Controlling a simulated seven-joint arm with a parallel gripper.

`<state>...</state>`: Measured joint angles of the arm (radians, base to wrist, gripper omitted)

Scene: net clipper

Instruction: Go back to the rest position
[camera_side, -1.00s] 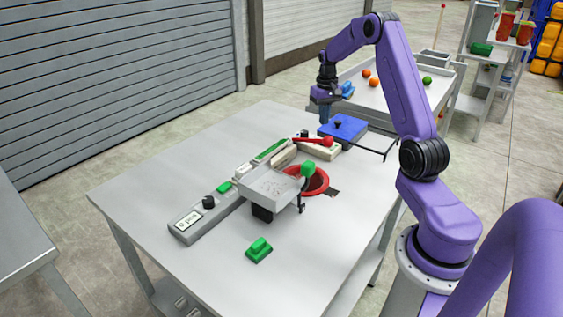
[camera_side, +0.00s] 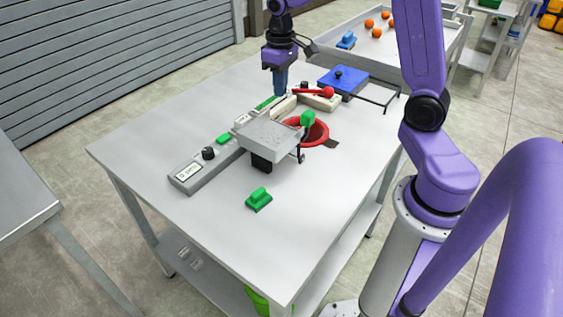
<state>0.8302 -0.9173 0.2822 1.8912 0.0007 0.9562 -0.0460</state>
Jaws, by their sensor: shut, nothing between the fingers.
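My gripper (camera_side: 280,93) hangs pointing down over the back of the grey table (camera_side: 190,110). Its blue fingers are together and hold nothing. The fingertips are near the green strip (camera_side: 266,103) and the beige block (camera_side: 283,107); I cannot tell how far above them they are. The red-handled lever (camera_side: 328,92) lies just right of the fingers. The blue box (camera_side: 343,83) with a black knob stands farther right, apart from my gripper.
A long grey unit with a display (camera_side: 188,173) lies left. A green block (camera_side: 259,199) lies in front.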

